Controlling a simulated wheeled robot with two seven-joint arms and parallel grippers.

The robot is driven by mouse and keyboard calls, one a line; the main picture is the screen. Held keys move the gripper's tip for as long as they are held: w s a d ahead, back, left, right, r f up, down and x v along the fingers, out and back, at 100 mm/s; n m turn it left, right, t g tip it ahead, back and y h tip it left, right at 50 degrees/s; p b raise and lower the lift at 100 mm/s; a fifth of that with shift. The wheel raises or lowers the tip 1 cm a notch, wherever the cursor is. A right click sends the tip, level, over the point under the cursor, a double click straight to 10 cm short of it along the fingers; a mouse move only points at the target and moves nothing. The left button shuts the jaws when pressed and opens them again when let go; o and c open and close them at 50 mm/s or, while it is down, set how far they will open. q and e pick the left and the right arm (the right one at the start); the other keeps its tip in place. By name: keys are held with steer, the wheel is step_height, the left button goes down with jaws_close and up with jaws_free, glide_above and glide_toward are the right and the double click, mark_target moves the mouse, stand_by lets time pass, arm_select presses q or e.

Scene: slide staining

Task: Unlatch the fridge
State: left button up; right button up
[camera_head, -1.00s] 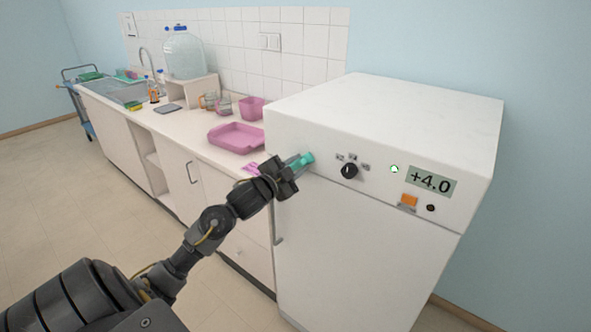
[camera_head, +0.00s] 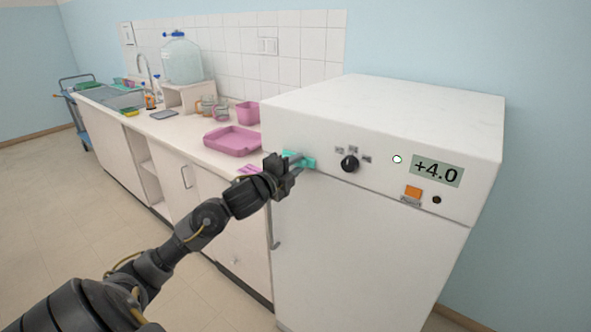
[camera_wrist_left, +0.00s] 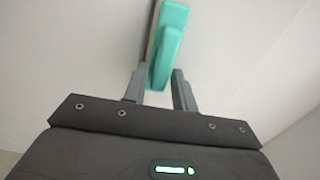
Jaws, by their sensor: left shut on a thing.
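The white fridge (camera_head: 365,225) stands at the right with its door shut. Its teal latch (camera_head: 308,162) is at the upper left of the front, beside the seam above the door. My left gripper (camera_head: 296,164) is at the latch and shut on it, hiding part of it. In the left wrist view, the teal latch (camera_wrist_left: 168,48) lies lengthwise, its lower end between the two grey fingers (camera_wrist_left: 158,82). I cannot tell whether the latch is released. My right gripper is out of view.
The fridge panel has a black knob (camera_head: 350,163), a display (camera_head: 437,171) reading +4.0 and an orange switch (camera_head: 413,192). A counter (camera_head: 190,140) with a pink tray (camera_head: 233,141) stands left of the fridge.

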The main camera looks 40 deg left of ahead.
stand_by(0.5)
arm_select(q)
steer(key=o, duration=0.8)
steer(key=shift+c, duration=0.2)
steer(key=s+b, duration=0.2)
steer(key=s, duration=0.8)
steer(key=shift+s+d, duration=0.15)
steer(key=shift+s, duration=0.25)
